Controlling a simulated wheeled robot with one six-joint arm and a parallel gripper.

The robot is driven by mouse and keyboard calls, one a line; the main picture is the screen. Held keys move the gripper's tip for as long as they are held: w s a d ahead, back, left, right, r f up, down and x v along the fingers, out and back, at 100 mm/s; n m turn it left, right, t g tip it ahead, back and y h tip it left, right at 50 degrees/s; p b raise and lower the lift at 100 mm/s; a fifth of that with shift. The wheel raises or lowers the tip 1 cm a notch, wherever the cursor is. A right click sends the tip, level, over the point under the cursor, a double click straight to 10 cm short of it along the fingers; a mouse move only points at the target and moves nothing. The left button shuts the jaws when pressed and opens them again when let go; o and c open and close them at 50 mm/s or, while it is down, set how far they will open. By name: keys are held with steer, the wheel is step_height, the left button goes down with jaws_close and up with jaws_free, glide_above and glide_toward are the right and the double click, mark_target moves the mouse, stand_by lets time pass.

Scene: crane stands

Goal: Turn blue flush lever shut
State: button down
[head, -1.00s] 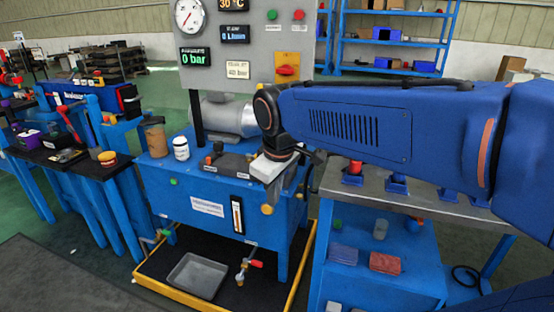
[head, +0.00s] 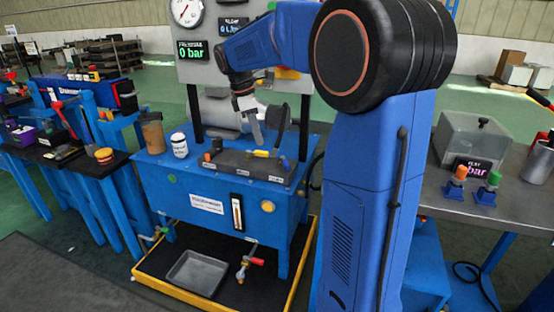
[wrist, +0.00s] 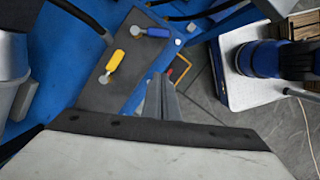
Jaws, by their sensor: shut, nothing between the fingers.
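The blue flush lever (wrist: 154,32) lies on the dark valve block (wrist: 134,78) in the wrist view, with a silver pivot at its left end. In the head view it is a small blue piece (head: 284,163) at the right of the block. A yellow lever (wrist: 113,66) sits beside it and also shows in the head view (head: 262,153). My gripper (head: 257,140) points down above the block behind the yellow lever. Its fingers (wrist: 161,82) are together and empty, apart from the blue lever in the wrist view.
The valve block stands on a blue bench (head: 215,195) with a brown jar (head: 152,133) and a white bottle (head: 179,146) at left. A gauge panel (head: 205,70) rises behind. Black hoses (wrist: 77,14) cross near the block. A steel table (head: 500,205) stands at right.

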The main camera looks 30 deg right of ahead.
mark_target(285, 163)
steer(key=d+x, duration=0.1)
steer(key=x, duration=0.6)
steer(key=d+x, duration=0.1)
steer(key=x, duration=0.2)
steer(key=shift+d, duration=0.35)
steer(key=shift+s+d, duration=0.25)
steer(key=shift+d, duration=0.55)
